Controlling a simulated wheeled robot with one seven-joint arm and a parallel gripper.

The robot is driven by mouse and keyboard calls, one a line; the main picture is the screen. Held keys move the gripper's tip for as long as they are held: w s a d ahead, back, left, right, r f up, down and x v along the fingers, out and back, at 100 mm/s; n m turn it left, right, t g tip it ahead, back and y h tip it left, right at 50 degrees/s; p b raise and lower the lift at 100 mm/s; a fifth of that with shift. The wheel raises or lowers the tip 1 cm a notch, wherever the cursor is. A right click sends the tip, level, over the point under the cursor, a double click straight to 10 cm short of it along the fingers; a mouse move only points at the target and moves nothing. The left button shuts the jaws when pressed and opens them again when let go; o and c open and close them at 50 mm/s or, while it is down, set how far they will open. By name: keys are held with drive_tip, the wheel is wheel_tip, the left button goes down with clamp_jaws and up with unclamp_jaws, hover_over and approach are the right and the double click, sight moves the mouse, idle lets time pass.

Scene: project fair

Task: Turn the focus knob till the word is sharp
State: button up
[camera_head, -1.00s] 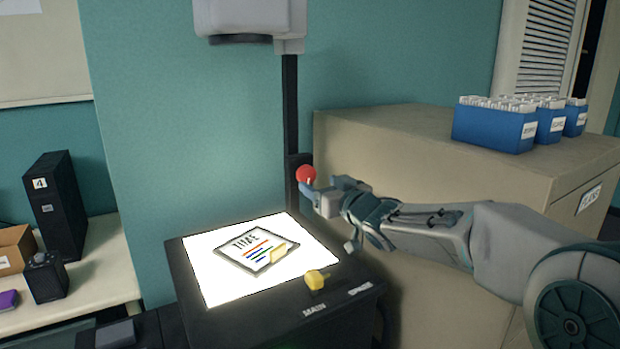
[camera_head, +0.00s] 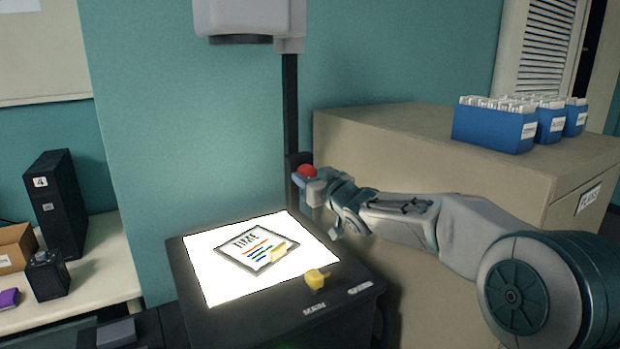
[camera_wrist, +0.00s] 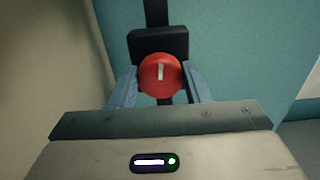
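The round red focus knob (camera_head: 307,171) sits on the dark post of the overhead projector. The wrist view shows the knob (camera_wrist: 152,76) face on, with a white pointer line close to upright. My gripper (camera_head: 312,186) is at the knob, with one blue-grey finger on each side. In the wrist view the fingers (camera_wrist: 162,80) lie against the knob's left and right edges, with no clear gap. A framed sheet (camera_head: 256,250) with a dark printed word and coloured lines lies on the lit projector stage (camera_head: 212,285). The projected word is out of view.
A yellow knob (camera_head: 317,279) stands on the projector's front edge. The projector head (camera_head: 240,20) is above. A beige cabinet (camera_head: 400,140) holding blue file boxes (camera_head: 492,128) stands behind my arm. A side table with a black speaker (camera_head: 54,205) is at left.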

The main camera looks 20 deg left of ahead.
drive_tip(key=n+b, duration=0.2)
drive_tip(key=n, duration=0.3)
drive_tip(key=shift+n+b, duration=0.3)
drive_tip(key=o, duration=1)
drive_tip(key=v, duration=1.4)
drive_tip(key=shift+b, duration=0.4)
drive_tip(key=shift+a, duration=0.15)
